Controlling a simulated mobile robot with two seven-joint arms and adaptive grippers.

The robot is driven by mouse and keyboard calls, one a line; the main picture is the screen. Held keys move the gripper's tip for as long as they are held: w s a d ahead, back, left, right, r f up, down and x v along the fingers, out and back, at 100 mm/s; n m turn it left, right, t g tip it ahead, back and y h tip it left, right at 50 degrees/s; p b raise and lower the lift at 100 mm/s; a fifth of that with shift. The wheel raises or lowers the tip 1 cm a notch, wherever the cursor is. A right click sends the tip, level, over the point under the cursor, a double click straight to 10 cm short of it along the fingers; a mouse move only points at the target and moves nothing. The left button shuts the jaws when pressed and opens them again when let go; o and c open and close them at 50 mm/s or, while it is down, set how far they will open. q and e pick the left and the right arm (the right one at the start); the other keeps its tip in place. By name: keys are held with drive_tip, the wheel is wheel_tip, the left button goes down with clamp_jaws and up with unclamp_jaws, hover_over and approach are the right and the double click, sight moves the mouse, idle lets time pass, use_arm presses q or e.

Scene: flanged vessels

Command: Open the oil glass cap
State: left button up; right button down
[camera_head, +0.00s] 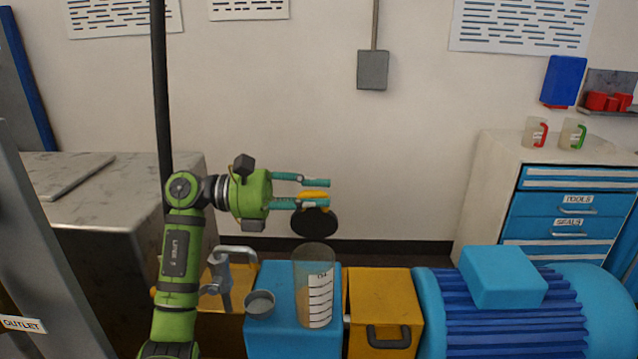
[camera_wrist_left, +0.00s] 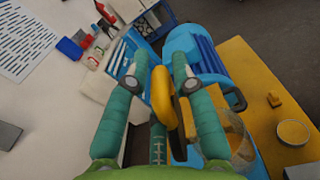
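The oil glass (camera_head: 314,290) is a clear, graduated cylinder standing upright on a blue block, its top uncovered. Its cap is a black disc (camera_head: 314,223) with a yellow handle (camera_head: 311,195), up in the air above the glass and apart from it. My left gripper (camera_head: 316,193) has its teal fingers around the yellow handle and holds the cap. In the left wrist view the yellow handle (camera_wrist_left: 160,95) stands between the two fingers, and part of the glass (camera_wrist_left: 241,150) shows below right. My right gripper is not in view.
A small grey cup (camera_head: 260,304) is left of the glass. A grey valve-like fitting (camera_head: 222,285) stands farther left. A yellow block (camera_head: 383,300) and a blue ribbed motor (camera_head: 520,310) are to the right. The air between glass and wall is clear.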

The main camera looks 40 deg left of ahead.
use_arm(q)
drive_tip(key=shift+w+d, duration=0.25)
drive_tip(key=shift+d, duration=0.1)
drive_tip(key=shift+a, duration=0.1)
clamp_jaws()
drive_tip(key=shift+w+a, duration=0.15)
drive_tip(key=shift+w, duration=0.05)
drive_tip(key=w+a+n+b, duration=0.1)
drive_tip(key=w+a+n, duration=0.1)
drive_tip(key=n, duration=0.1)
drive_tip(key=shift+w+r+b, duration=0.1)
drive_tip(key=shift+r+b, duration=0.1)
drive_tip(key=shift+b, duration=0.2)
drive_tip(key=shift+w+a+r+n, duration=0.1)
drive_tip(key=shift+w+a+n, duration=0.2)
drive_tip(key=shift+w+n, duration=0.25)
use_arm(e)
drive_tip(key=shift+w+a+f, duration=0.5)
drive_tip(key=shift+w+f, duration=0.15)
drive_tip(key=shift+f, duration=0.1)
use_arm(q)
drive_tip(key=shift+s, duration=0.15)
